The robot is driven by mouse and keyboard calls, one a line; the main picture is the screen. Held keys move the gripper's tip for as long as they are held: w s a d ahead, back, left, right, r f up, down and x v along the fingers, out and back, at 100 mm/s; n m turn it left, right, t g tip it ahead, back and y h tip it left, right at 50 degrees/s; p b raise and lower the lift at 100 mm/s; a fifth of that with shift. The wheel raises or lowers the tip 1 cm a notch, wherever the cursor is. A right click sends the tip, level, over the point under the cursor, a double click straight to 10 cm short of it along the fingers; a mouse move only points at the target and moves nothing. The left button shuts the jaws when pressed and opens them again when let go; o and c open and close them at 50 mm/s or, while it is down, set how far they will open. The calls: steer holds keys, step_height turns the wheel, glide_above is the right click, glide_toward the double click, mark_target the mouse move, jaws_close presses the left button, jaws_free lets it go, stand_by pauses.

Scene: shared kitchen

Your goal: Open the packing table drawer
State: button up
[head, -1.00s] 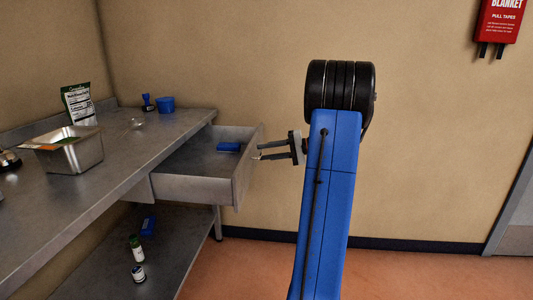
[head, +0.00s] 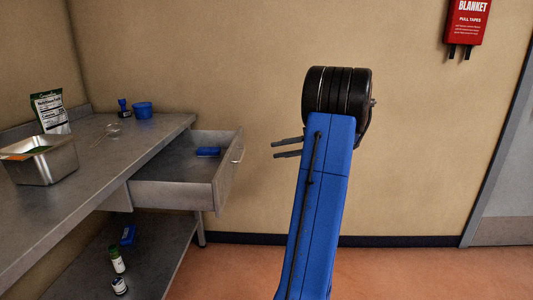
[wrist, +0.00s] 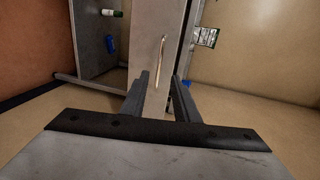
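The packing table drawer (head: 165,196) stands pulled out from the table, with a small blue object (head: 208,151) inside it. Its handle (head: 237,154) is on the front panel, and it also shows in the wrist view (wrist: 160,62) between and beyond my fingers. My gripper (head: 273,150) is right of the drawer front, with a clear gap to the handle. In the wrist view my gripper (wrist: 163,80) has its two fingers apart with nothing between them. My blue arm hides part of the wall.
The metal packing table (head: 92,168) carries a steel pan (head: 48,166), a pouch (head: 50,112) and a blue cup (head: 142,109). Bottles (head: 117,262) stand on its lower shelf. Floor right of the table is clear; a wall is behind.

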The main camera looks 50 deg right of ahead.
steer(key=shift+v, duration=1.95)
steer(key=shift+s, duration=0.1)
